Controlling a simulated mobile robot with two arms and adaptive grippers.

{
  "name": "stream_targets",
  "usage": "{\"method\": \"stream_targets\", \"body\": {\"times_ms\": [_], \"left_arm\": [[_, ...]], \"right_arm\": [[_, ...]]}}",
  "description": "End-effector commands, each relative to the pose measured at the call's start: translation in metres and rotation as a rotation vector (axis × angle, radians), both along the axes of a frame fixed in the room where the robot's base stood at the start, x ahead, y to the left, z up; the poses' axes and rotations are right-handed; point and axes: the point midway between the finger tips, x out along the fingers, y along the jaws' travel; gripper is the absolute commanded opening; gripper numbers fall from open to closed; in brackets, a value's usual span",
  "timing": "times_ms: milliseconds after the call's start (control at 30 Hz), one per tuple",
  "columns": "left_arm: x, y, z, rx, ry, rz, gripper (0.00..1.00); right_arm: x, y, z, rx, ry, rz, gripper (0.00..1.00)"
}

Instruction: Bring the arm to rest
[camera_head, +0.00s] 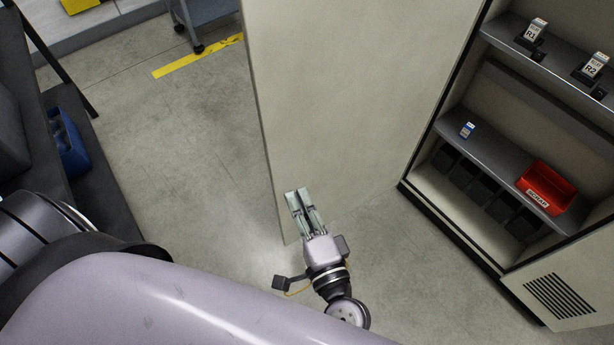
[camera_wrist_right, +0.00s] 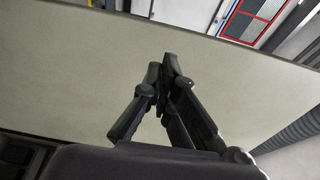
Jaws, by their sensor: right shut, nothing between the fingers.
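My right gripper (camera_head: 305,196) is in the lower middle of the head view, in front of the lower part of a large beige cabinet door (camera_head: 345,90). Its fingers are together and hold nothing. In the right wrist view the shut fingers (camera_wrist_right: 168,62) point at the beige door panel (camera_wrist_right: 60,70). I cannot tell whether the fingertips touch the panel. My left gripper does not show in either view.
An open cabinet stands at the right, with a shelf (camera_head: 495,165) bearing a red bin (camera_head: 546,187) and a small blue-and-white box (camera_head: 467,129). Labelled items R1 (camera_head: 536,30) and R2 (camera_head: 592,66) stand above. A blue crate (camera_head: 70,143) is at left. The floor (camera_head: 180,140) between is clear.

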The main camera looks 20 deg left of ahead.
Motion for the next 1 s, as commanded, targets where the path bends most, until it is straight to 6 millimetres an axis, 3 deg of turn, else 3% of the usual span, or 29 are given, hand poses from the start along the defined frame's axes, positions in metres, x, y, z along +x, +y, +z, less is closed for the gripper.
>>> {"method": "stream_targets", "body": {"times_ms": [267,367,467,667,800,1000], "left_arm": [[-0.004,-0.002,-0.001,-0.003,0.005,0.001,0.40],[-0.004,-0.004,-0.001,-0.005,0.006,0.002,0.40],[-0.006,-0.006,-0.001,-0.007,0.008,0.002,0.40],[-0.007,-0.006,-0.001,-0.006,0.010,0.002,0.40],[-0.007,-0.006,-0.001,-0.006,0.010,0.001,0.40],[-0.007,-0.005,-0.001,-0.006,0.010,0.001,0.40]], "right_arm": [[-0.004,-0.001,-0.001,-0.004,-0.001,0.000,0.00],[-0.003,-0.002,-0.016,-0.042,0.002,0.001,0.00],[-0.002,-0.007,-0.052,-0.137,0.008,0.004,0.00],[-0.005,-0.036,-0.162,-0.434,0.030,0.032,0.00],[-0.016,-0.069,-0.237,-0.639,0.056,0.072,0.00],[-0.044,-0.130,-0.333,-0.912,0.107,0.156,0.00]]}}
